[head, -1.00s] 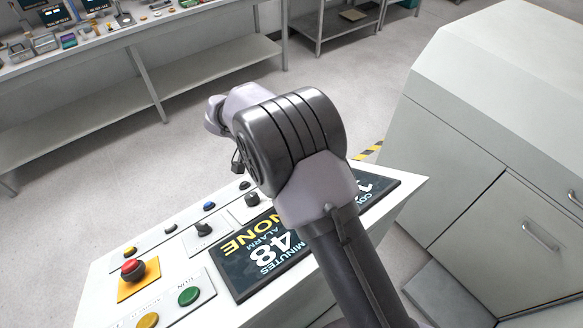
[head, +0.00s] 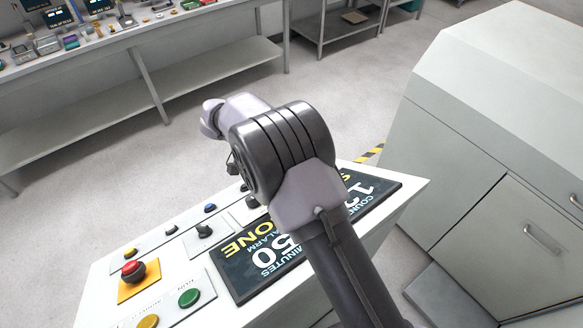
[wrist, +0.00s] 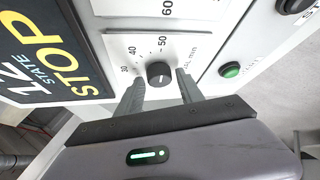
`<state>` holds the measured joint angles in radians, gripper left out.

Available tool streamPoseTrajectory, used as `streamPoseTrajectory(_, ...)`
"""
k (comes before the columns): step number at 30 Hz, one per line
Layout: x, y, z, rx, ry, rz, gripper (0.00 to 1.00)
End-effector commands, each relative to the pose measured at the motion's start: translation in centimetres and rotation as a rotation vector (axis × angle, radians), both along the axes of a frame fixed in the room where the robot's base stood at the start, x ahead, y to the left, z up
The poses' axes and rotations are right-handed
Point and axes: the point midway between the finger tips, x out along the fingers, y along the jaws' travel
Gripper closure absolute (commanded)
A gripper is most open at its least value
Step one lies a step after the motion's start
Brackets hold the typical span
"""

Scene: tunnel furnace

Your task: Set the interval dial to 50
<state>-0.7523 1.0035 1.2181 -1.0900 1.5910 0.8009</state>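My gripper (wrist: 160,78) is open, with one grey finger on each side of the knob and a visible gap on both sides. The panel display (head: 258,262) in the head view reads 50 MINUTES, partly covered by my arm, with an alarm line above.
A red emergency button (head: 133,270), a green button (head: 189,298) and another black knob (head: 204,230) sit on the panel's left. A green button (wrist: 230,70) is right of the dial. A white cabinet (head: 500,230) stands at right.

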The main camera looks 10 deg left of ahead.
Motion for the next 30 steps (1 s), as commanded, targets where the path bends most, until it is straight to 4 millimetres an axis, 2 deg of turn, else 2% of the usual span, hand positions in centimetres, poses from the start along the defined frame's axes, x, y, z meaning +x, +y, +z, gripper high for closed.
streamPoseTrajectory(10,0.0,0.0,0.1,0.000,0.000,0.000,0.45)
streamPoseTrajectory(14,-0.2,0.9,1.2,0.001,-0.002,0.002,0.45)
streamPoseTrajectory(17,-0.6,2.4,3.2,0.002,-0.002,0.002,0.45)
streamPoseTrajectory(24,-2.0,7.2,9.4,0.003,-0.002,0.002,0.45)
streamPoseTrajectory(30,-2.7,9.9,12.8,0.000,0.000,0.002,0.45)
